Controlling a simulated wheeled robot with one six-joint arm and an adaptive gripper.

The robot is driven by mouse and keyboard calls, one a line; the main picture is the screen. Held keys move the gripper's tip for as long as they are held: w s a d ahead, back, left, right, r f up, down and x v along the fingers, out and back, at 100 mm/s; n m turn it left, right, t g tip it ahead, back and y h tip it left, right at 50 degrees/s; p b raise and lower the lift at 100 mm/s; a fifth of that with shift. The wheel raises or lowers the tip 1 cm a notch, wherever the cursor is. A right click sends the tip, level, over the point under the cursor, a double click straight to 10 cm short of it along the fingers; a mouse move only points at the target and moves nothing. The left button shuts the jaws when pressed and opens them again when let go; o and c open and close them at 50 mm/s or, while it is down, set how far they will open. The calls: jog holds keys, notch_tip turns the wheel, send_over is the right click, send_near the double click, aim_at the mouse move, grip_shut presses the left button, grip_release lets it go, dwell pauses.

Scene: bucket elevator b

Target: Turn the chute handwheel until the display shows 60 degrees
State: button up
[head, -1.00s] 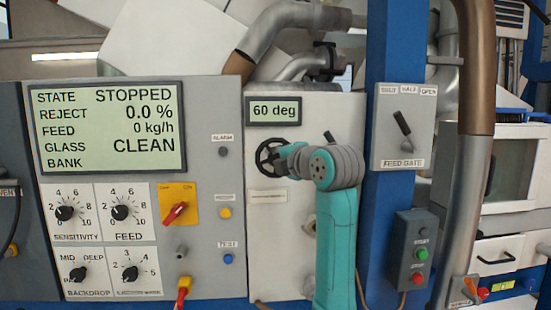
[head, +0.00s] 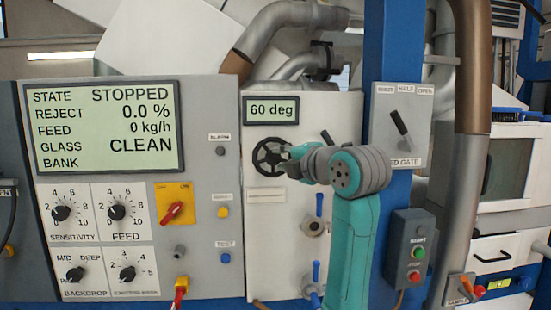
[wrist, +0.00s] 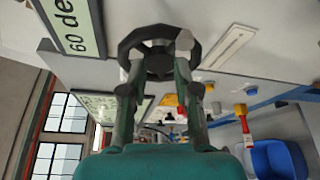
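The chute handwheel (head: 270,157) is a dark spoked wheel on the pale panel, below a small display (head: 271,110) that reads "60 deg". In the wrist view, the handwheel (wrist: 160,50) is just beyond the fingertips, and part of the display (wrist: 80,25) shows at the upper left. My gripper (head: 288,153) is at the right side of the wheel in the head view. In the wrist view, the fingers of my gripper (wrist: 158,72) are spread apart, with no object clamped between them. I cannot tell whether a fingertip touches the rim.
A control panel with a large screen (head: 106,126), knobs and a red-yellow switch (head: 173,211) stands left of the wheel. A feed gate lever (head: 401,128) and a button box (head: 411,250) are to the right. Blue-handled valves (head: 319,205) sit below the wheel.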

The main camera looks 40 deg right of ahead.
jog(key=v, duration=0.6)
jog(key=shift+s+a+f, duration=0.1)
dwell(0.4)
jog(key=w+a+f+m, duration=0.2)
jog(key=f+m, duration=0.1)
jog(key=f, duration=0.8)
jog(key=w+a+f+m, duration=0.2)
jog(key=a+f+m, duration=0.1)
jog(key=f, duration=0.7)
jog(key=s+a+f+m+y, duration=0.1)
jog(key=s+a+f+m, duration=0.2)
jog(key=f, duration=0.6)
jog(key=s+a+f+m, duration=0.2)
jog(key=a+f, duration=0.2)
jog(key=f, duration=0.5)
jog(key=s+a+f+m, duration=0.25)
jog(key=s+f, duration=0.25)
jog(key=s, duration=0.4)
jog(key=s+a+f+m+g+y, duration=0.1)
jog(key=s+a+f, duration=0.3)
jog(key=s, duration=0.4)
jog(key=s+a+f+m, duration=0.2)
jog(key=s+a+f, duration=0.25)
jog(key=s, duration=0.45)
jog(key=s+a+r+m+y, duration=0.1)
jog(key=s+m, duration=0.1)
jog(key=s, duration=0.9)
jog(key=shift+s+g, duration=0.25)
jog(key=shift+g, duration=0.05)
